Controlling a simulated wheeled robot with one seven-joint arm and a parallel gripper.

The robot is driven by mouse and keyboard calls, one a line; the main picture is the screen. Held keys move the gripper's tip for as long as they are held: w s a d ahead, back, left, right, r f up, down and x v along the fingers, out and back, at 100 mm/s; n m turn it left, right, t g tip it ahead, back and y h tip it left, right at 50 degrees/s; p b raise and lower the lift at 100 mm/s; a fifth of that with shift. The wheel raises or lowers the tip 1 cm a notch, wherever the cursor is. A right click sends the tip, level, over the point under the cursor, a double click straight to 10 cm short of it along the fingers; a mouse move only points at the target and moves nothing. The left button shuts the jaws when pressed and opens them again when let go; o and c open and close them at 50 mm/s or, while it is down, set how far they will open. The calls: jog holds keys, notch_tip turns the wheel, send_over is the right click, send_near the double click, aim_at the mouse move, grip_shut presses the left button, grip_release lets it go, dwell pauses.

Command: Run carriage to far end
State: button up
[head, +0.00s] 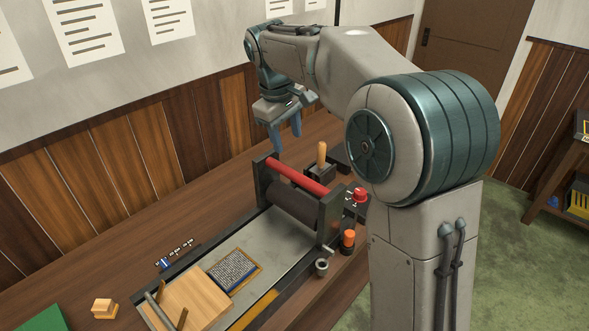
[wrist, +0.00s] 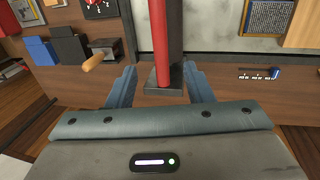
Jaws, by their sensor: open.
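The carriage (head: 265,185) is a dark frame with a red bar (head: 297,174) and a dark roller (head: 294,203), spanning the press bed (head: 266,246) toward its far end. My gripper (head: 286,143) is above the carriage's far-left side, fingers pointing down. It is open and empty. In the wrist view, the red bar (wrist: 161,40) runs up the picture to a dark end block (wrist: 162,82), which appears between the fingertips (wrist: 161,84). The fingers look apart from the bar; the exact height gap is hard to tell.
A type form (head: 234,270) and a wooden board (head: 194,299) lie on the near bed. A wooden handle (head: 321,153), red knob (head: 360,195) and orange-topped item (head: 348,238) stand right of the carriage. A blue slider (head: 165,263) sits left of the bed. The left tabletop is mostly clear.

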aim_at(294, 173)
jog(key=f, duration=0.4)
jog(key=w+d+f, duration=0.1)
jog(key=f, duration=0.3)
jog(key=f+p, duration=0.1)
jog(key=f, duration=0.3)
jog(key=shift+w+d, duration=0.35)
jog(key=shift+d, duration=0.05)
grip_shut()
